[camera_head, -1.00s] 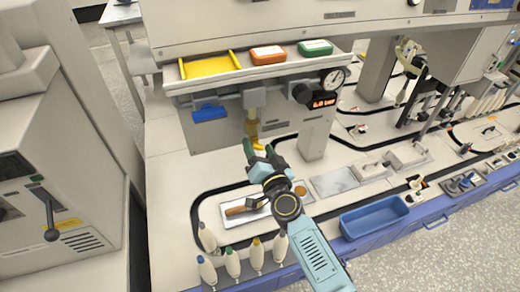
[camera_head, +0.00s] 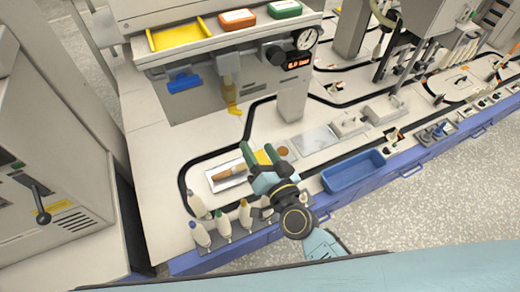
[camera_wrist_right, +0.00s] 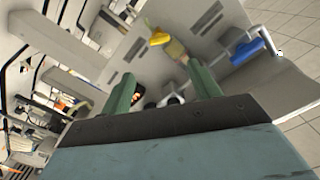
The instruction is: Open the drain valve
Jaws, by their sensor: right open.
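The drain valve's yellow lever (camera_head: 234,110) hangs under a tan, see-through bowl (camera_head: 229,90) below the grey machine housing. In the right wrist view the yellow lever (camera_wrist_right: 160,38) shows ahead, beyond and between the fingers, beside the bowl (camera_wrist_right: 175,52). My right gripper (camera_head: 259,151) has green fingers, open, and is apart from the lever, nearer the front of the bench. The open fingers also show in the right wrist view (camera_wrist_right: 162,88). I cannot tell whether the valve is open. My left gripper is not in view.
A blue lever (camera_head: 184,81) is left of the bowl. A gauge (camera_head: 305,39) and red display (camera_head: 298,61) are right. Several bottles (camera_head: 222,222) stand at the front edge, near a metal tray (camera_head: 213,177). A blue bin (camera_head: 352,171) lies right of my gripper.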

